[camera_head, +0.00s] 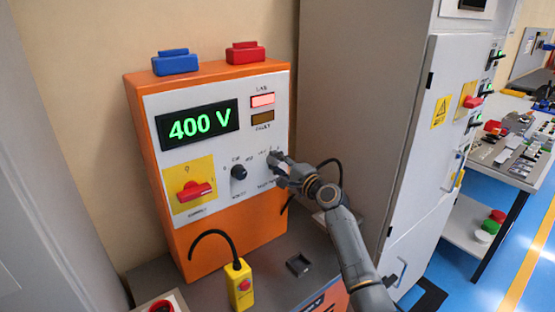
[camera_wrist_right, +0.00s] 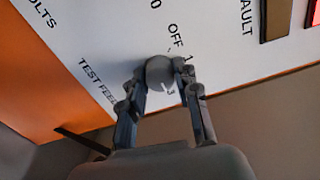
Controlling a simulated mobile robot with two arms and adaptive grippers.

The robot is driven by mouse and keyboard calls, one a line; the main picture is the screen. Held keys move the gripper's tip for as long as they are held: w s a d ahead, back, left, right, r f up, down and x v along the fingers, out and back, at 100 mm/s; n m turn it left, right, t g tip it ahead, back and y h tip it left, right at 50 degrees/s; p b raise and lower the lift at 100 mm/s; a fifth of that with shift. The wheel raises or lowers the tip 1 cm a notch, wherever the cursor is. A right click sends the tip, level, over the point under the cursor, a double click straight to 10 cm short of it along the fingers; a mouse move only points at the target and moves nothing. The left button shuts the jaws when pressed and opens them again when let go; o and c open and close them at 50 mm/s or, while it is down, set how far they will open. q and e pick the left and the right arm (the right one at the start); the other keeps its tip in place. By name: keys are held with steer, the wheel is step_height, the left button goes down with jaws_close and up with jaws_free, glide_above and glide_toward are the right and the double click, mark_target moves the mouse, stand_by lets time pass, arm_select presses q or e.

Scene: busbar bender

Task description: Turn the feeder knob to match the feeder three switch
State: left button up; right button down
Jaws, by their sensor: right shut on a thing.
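The feeder knob is a round grey knob (camera_wrist_right: 161,73) on the white panel, with a small white pointer mark and the labels OFF, 1 and TEST FEEDER around it in the right wrist view. My right gripper (camera_wrist_right: 163,88) has its two fingers on either side of the knob and is shut on it. In the head view the right gripper (camera_head: 279,165) reaches the panel's lower right and hides most of the knob. Which position the pointer matches is hard to tell, as the labels are partly hidden. My left gripper is not in view.
The orange bender box (camera_head: 230,245) carries a 400 V display (camera_head: 199,124), another black knob (camera_head: 239,172) and a red switch (camera_head: 195,190) on yellow. A yellow pendant (camera_head: 240,286) stands in front. A grey cabinet (camera_head: 419,150) rises close to my right arm.

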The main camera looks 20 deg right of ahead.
steer(key=shift+m, duration=0.6)
steer(key=c, duration=1)
jaws_free()
steer(key=v, duration=1.2)
